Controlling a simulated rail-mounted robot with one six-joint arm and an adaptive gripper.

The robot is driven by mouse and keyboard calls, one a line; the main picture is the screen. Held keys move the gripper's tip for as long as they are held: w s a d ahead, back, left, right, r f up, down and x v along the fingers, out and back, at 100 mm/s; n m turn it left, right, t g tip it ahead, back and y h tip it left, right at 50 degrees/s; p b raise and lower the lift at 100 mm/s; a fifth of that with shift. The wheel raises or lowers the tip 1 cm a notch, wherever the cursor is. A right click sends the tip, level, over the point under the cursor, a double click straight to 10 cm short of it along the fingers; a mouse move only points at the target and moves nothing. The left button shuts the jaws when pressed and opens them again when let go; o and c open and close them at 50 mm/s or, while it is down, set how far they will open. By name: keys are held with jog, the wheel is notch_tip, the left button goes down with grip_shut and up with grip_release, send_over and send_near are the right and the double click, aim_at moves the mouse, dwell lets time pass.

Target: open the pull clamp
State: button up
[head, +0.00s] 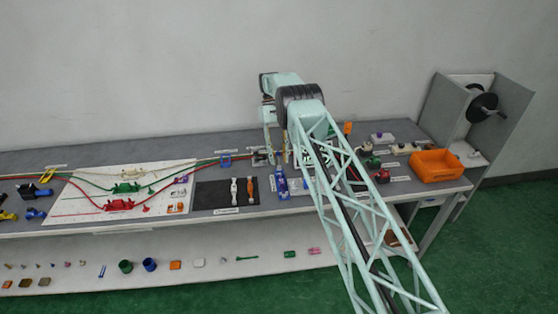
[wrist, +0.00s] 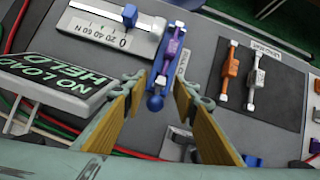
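A blue clamp (wrist: 165,75) with a purple part (wrist: 171,50) on it, which looks like the pull clamp, stands beside a white force scale in the wrist view. It ends in a blue ball knob (wrist: 155,103). My gripper (wrist: 158,84) is open, with its two tan fingers on either side of the knob end. There are gaps beside the knob, and I cannot tell how high the fingers are above it. In the head view the blue clamp (head: 281,184) stands near the bench's front edge, right of a black mat. My gripper there is partly hidden by my arm.
The white scale (wrist: 105,32) and a "NO LOAD HELD" sign (wrist: 75,82) lie left of my fingers. A black mat (wrist: 275,105) with an orange and a white lever lies to the right. An orange bin (head: 436,165) stands at the bench's right end.

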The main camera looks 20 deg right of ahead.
notch_tip(320, 180, up, 9)
jog(key=shift+f, duration=0.15)
dwell(0.4)
dwell(0.4)
